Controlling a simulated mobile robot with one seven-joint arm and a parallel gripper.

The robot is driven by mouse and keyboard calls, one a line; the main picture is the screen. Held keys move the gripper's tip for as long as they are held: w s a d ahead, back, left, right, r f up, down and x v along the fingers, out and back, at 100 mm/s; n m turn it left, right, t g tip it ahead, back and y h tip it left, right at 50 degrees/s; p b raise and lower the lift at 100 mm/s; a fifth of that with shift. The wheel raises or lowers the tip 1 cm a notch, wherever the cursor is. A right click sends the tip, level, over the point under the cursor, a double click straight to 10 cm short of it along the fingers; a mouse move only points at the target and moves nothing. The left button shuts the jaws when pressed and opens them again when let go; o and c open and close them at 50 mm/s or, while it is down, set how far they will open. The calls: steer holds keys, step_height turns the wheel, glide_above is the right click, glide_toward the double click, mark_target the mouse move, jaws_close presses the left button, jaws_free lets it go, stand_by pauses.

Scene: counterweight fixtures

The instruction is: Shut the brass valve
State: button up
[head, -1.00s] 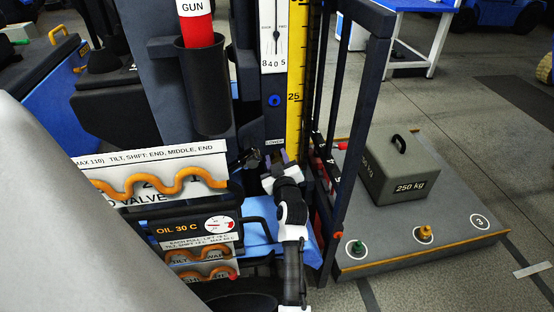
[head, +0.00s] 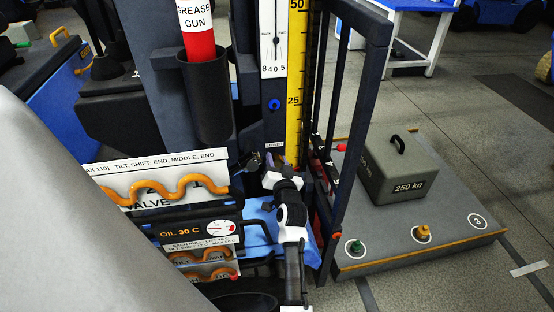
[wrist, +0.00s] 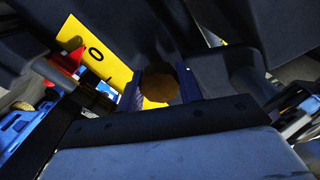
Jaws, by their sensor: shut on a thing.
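A round brass piece (wrist: 160,86), which looks like the brass valve's knob, shows in the wrist view between the two blue-purple fingers of my gripper (wrist: 160,92). The fingers are shut on it, one at each side. In the head view my gripper (head: 276,161) is at the foot of the mast, just under a small white label. The brass piece is hidden there behind my wrist and fingers. How far the valve is turned cannot be told.
A yellow scale (head: 294,100) and dark upright bars (head: 350,140) stand close to my arm. An orange wavy tube (head: 165,189) and oil gauge panel (head: 200,228) are at left. A 250 kg weight (head: 400,175) rests on a grey platform (head: 460,235) at right.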

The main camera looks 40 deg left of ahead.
steer(key=shift+m+p, duration=0.7)
steer(key=shift+m, duration=1.2)
steer(key=shift+f, duration=0.1)
steer(key=o, duration=1)
steer(key=b+v, duration=0.3)
steer(key=v, duration=1)
steer(key=shift+s+d, duration=0.2)
steer(key=shift+d, duration=0.2)
